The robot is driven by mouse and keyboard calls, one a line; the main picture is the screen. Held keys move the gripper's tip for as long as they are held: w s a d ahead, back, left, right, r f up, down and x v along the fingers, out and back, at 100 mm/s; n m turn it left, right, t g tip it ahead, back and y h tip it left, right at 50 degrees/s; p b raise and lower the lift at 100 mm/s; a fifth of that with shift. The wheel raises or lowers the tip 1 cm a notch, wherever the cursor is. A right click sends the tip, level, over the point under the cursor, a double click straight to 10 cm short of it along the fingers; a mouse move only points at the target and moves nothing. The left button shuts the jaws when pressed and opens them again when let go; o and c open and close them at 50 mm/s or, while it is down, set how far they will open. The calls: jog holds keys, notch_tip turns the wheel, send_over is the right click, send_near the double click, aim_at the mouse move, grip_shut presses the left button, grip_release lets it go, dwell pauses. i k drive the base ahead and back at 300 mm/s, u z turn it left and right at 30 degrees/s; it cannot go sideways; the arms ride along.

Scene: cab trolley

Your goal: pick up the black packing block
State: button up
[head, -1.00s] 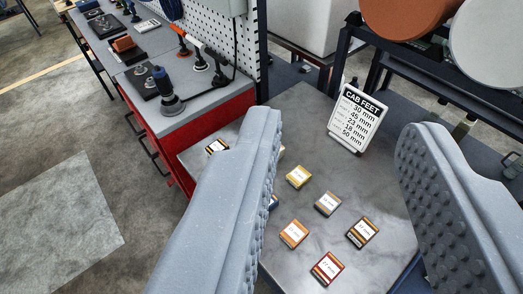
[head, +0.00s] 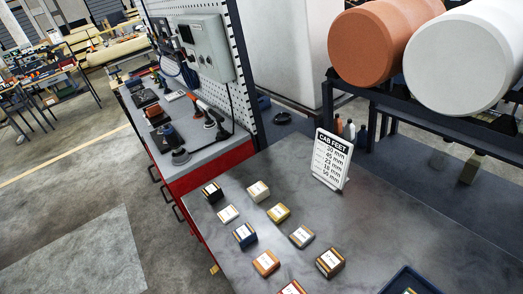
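A black block (head: 212,192) with a white label on top sits at the far left of a group of small labelled blocks on the grey trolley top (head: 400,232). It stands apart from its neighbours, with a cream block (head: 258,191) to its right and a white block (head: 228,214) in front. A dark brown block (head: 329,262) lies nearer, at the right of the group. The label writing is too small to read. My gripper does not show in the current view.
Yellow (head: 278,213), blue (head: 244,235), grey-tan (head: 301,236), orange (head: 265,263) and red (head: 291,288) blocks lie close by. A "CAB FEET" sign (head: 331,160) stands behind. A dark blue tray (head: 408,281) is at lower right. A red-sided workbench (head: 205,170) adjoins at left.

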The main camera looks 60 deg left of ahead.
aim_at(212, 193)
jog(key=z, duration=0.7)
jog(key=k, duration=2.2)
jog(key=u, duration=1.9)
jog(key=i, duration=1.7)
jog(key=z, duration=0.05)
